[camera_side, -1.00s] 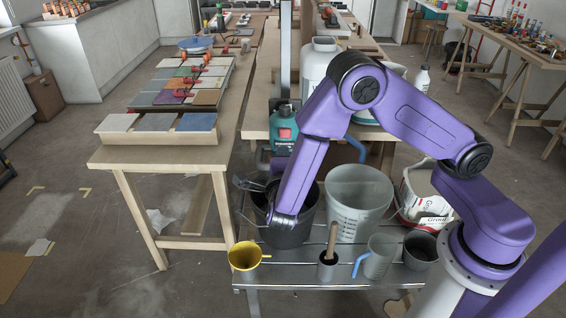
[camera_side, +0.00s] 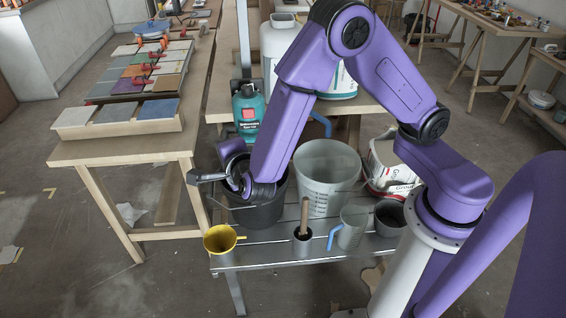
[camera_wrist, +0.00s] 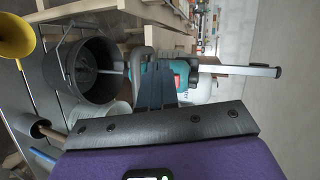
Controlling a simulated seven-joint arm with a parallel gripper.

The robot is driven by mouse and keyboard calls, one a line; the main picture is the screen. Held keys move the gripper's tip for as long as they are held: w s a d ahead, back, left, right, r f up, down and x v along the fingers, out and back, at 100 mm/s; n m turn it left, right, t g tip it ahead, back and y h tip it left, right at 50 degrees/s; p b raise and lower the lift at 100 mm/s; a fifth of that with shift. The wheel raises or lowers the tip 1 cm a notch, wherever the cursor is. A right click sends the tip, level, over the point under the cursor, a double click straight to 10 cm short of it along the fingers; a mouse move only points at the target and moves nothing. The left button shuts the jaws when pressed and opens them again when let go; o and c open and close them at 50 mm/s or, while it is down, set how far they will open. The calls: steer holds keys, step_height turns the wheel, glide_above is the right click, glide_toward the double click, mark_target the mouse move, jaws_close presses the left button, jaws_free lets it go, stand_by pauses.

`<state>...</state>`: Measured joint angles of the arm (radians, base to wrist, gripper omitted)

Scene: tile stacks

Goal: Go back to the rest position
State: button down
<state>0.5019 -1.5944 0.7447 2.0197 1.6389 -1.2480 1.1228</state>
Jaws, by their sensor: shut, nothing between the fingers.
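My gripper (camera_side: 192,178) shows small at the end of my purple arm, left of and above the dark bucket (camera_side: 262,214) on the low metal shelf. It points left towards the wooden table (camera_side: 120,150) and is shut and empty. Nothing hangs from it. On that table, a wooden tray (camera_side: 118,131) holds a pale tile (camera_side: 74,117), a grey tile (camera_side: 114,112) and a blue tile (camera_side: 159,109) side by side. In the wrist view, the dark bucket (camera_wrist: 90,70) lies to the left; the fingertips are hard to make out there.
A large translucent bucket (camera_side: 325,178), a yellow funnel cup (camera_side: 221,240), a jug (camera_side: 350,228) and a handled pot (camera_side: 302,240) stand close on the metal shelf. A teal bottle (camera_side: 248,108) stands behind my forearm. A rack of coloured tiles (camera_side: 140,72) lies farther back.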

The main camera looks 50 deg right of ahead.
steer(key=s+a+r+n+g+y, duration=0.3)
steer(key=s+a+n+y, duration=0.2)
steer(key=a+n+y, duration=0.5)
steer(key=s+r+n+g+y, duration=0.25)
steer(key=s+n+g, duration=0.25)
steer(key=s+n, duration=0.4)
steer(key=s+d+n+g, duration=0.45)
steer(key=s+n, duration=0.25)
steer(key=s, duration=0.2)
steer(key=s+d+n+h, duration=0.2)
steer(key=d+n+h, duration=0.1)
steer(key=d, duration=0.5)
steer(key=s+d+n+h, duration=0.3)
steer(key=d+n, duration=0.2)
steer(key=d, duration=0.3)
steer(key=shift+d+r+n, duration=0.2)
steer(key=shift+d+n, duration=0.05)
steer(key=shift+n, duration=0.15)
